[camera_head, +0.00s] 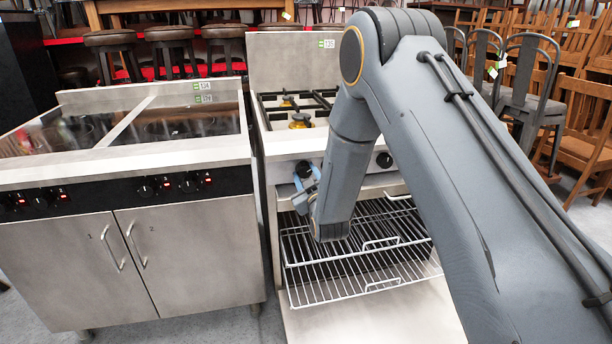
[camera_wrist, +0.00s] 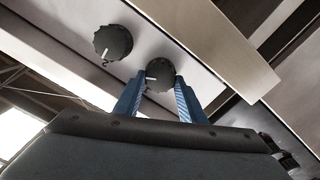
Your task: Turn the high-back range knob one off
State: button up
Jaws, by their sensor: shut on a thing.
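The high-back range (camera_head: 290,62) stands in the middle of the head view, with a tall steel back panel and a front strip of dark knobs. My gripper (camera_head: 306,180) is at the left front knob (camera_head: 304,168). In the wrist view my gripper (camera_wrist: 158,82) has its blue fingers on both sides of this black knob (camera_wrist: 160,73), shut on it.
A steel cooker (camera_head: 180,250) with glass top, lit red indicators and two doors stands close on the left. Wire racks (camera_head: 350,265) stick out below the range's knobs. Stools and wooden chairs (camera_head: 585,130) stand behind. My arm hides part of the range's right side.

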jog(key=n, duration=0.6)
jog(key=shift+a+f+n, duration=0.1)
jog(key=shift+n, duration=0.2)
jog(key=n, duration=0.5)
jog(key=shift+f+n+b, duration=0.1)
jog(key=shift+n+b, duration=0.2)
jog(key=shift+n, duration=0.1)
jog(key=shift+s, duration=0.1)
jog(key=o, duration=1)
jog(key=shift+o, duration=0.2)
jog(key=v, duration=0.7)
jog(key=shift+s, duration=0.4)
